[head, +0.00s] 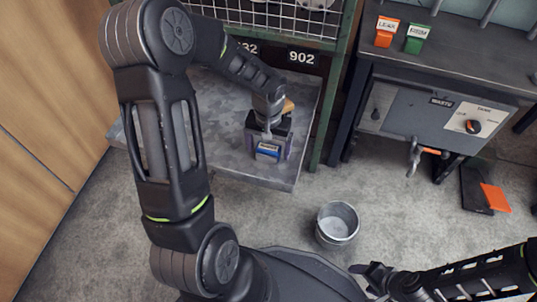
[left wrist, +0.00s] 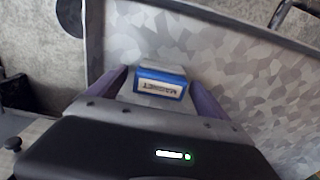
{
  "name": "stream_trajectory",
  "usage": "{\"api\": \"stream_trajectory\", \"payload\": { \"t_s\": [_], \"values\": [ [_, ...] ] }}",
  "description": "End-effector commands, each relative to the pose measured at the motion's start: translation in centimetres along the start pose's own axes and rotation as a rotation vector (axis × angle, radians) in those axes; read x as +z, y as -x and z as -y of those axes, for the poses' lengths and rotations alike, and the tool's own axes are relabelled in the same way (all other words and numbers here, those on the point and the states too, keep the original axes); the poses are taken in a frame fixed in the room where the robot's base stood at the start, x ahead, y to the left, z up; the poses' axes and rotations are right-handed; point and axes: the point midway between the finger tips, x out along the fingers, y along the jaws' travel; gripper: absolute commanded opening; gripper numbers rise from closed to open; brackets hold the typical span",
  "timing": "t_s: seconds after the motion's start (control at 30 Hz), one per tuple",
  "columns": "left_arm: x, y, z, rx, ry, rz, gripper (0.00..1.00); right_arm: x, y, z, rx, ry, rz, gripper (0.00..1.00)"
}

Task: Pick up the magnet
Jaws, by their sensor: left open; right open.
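The magnet (head: 267,151) is a small blue block with a pale label and a grey top. It sits on the grey metal shelf (head: 228,165), near its front edge. In the left wrist view the magnet (left wrist: 160,84) lies between my two purple-grey fingers, its label reading MAGNET upside down. My left gripper (head: 268,156) is open around the magnet, with a finger on each side; the left wrist view shows small gaps beside it. My right gripper (head: 364,283) is open and empty at the bottom right, above the floor.
A metal bucket (head: 337,223) stands on the floor in front of the shelf. A green rack post (head: 338,90) rises right of my left gripper. A workbench with a grey waste box (head: 420,112) stands at the right. An orange tag (head: 495,198) lies near the floor there.

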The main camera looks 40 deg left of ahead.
Motion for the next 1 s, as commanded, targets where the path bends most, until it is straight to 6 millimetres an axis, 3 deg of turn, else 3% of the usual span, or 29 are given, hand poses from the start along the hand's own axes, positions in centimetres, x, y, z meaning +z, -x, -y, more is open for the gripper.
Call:
{"api": "stream_trajectory", "payload": {
  "t_s": [0.1, 0.67, 1.0],
  "values": [
    [-0.02, -0.88, -0.02, 0.000, -0.001, -0.001, 0.89, -0.05, -0.48, -0.13, 0.000, 0.000, -0.002, 0.61],
    [-0.03, -0.77, -0.01, 0.000, -0.001, -0.001, 0.89, -0.09, -0.37, -0.09, 0.000, 0.000, -0.003, 0.61],
    [-0.03, -0.77, -0.01, 0.000, -0.001, -0.001, 0.64, -0.09, -0.36, -0.09, 0.000, 0.000, -0.003, 0.61]
  ]
}}
